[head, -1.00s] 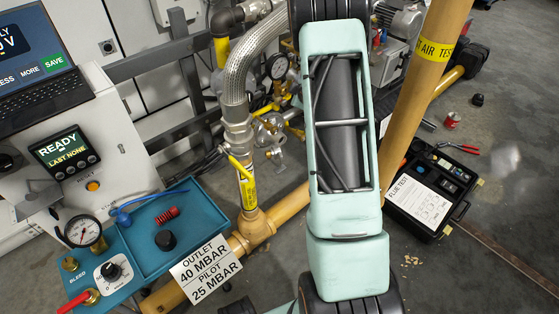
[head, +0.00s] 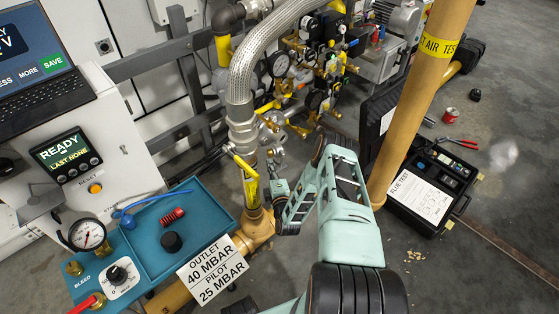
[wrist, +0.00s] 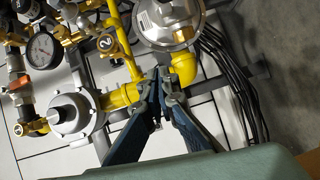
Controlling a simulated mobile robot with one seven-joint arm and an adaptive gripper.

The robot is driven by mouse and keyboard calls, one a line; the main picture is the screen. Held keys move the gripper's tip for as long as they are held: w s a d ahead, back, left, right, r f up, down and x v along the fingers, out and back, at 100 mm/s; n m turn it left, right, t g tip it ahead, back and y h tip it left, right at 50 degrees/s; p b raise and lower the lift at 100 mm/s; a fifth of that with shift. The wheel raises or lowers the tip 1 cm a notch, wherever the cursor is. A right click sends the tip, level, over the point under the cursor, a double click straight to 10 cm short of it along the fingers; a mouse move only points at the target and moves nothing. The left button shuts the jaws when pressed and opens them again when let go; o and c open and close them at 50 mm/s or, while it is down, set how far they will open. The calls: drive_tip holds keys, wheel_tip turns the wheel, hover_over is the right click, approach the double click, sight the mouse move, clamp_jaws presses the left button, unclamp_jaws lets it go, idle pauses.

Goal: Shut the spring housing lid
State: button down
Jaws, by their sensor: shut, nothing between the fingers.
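In the wrist view, my gripper (wrist: 164,84) is shut and empty, its fingertips in front of a yellow pipe elbow (wrist: 183,66). A silver round regulator (wrist: 70,120) with a dark round centre lies left of the fingers. A larger silver round housing (wrist: 168,22) is above them. I cannot tell which part is the spring housing lid, nor whether it is open. A red spring (head: 172,215) and a black round cap (head: 172,242) lie in the teal tray (head: 140,268).
A braided hose (head: 240,75) and yellow-handled valve (head: 240,162) stand left of my arm. A tall tan pipe (head: 408,110) stands right. Pressure gauges (head: 279,64) and brass fittings crowd the back. An open black case (head: 425,195) lies on the floor at right.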

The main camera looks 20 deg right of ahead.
drive_tip(key=s+a+f+h, duration=0.1)
drive_tip(key=s+f+h, duration=0.1)
drive_tip(key=s+f, duration=0.25)
drive_tip(key=b, duration=0.4)
approach(277, 152)
drive_tip(key=w+a, duration=0.2)
drive_tip(key=w, duration=0.2)
drive_tip(key=shift+w+d+f+t+b, duration=0.1)
drive_tip(key=shift+w+d+t+b, duration=0.2)
drive_tip(key=shift+d, duration=0.55)
drive_tip(key=shift+w+d+f+b, duration=0.15)
drive_tip(key=shift+d+b, duration=0.2)
drive_tip(key=shift+d, duration=0.5)
drive_tip(key=shift+r, duration=0.1)
